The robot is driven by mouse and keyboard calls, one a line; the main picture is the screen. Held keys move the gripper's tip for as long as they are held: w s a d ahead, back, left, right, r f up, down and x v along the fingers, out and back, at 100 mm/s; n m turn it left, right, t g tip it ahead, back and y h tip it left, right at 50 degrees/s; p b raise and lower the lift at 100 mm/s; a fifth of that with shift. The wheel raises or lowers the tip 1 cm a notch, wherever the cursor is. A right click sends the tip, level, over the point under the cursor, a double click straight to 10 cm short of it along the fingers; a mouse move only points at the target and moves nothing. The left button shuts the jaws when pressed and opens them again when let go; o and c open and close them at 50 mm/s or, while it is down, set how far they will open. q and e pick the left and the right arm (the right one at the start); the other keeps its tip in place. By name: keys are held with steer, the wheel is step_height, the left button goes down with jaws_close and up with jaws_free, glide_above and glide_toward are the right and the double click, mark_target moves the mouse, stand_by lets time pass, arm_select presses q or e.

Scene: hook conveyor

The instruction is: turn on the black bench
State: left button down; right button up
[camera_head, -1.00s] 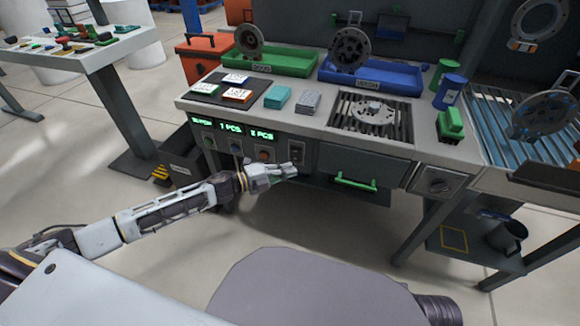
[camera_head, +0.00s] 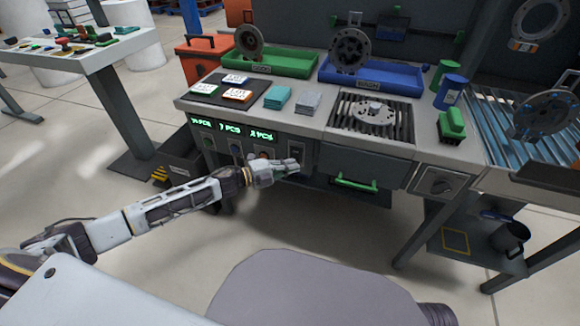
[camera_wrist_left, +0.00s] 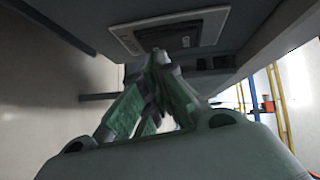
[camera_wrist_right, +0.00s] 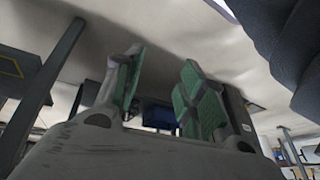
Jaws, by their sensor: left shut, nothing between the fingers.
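The black bench (camera_head: 230,112) has a front panel with lit green displays (camera_head: 232,128), round buttons below them and a switch plate (camera_head: 297,150) at the panel's right end. My left gripper (camera_head: 292,166) is shut and empty, its tips at the lower part of that switch plate. In the left wrist view the gripper's green fingers (camera_wrist_left: 158,62) meet just below a framed dark switch (camera_wrist_left: 175,37); I cannot tell whether they touch it. My right gripper (camera_wrist_right: 165,88) is open and empty in the right wrist view, and is not seen in the head view.
Green (camera_head: 275,60) and blue (camera_head: 370,76) trays stand on top. A side table (camera_head: 75,55) is at left. Floor before the bench is clear.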

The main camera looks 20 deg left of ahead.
steer(key=shift+f, duration=0.1)
arm_select(q)
steer(key=shift+w+f+m+h+b, duration=0.15)
steer(key=shift+w+m+h+b, duration=0.2)
steer(key=shift+b, duration=0.65)
arm_select(e)
steer(key=shift+t+y, duration=0.3)
steer(key=shift+t, duration=0.1)
steer(key=f, duration=0.1)
steer(key=a+f, duration=0.1)
steer(key=f, duration=0.2)
steer(key=shift+w+a, duration=0.2)
steer(key=shift+w, duration=0.05)
arm_select(q)
steer(key=shift+s+f, duration=0.1)
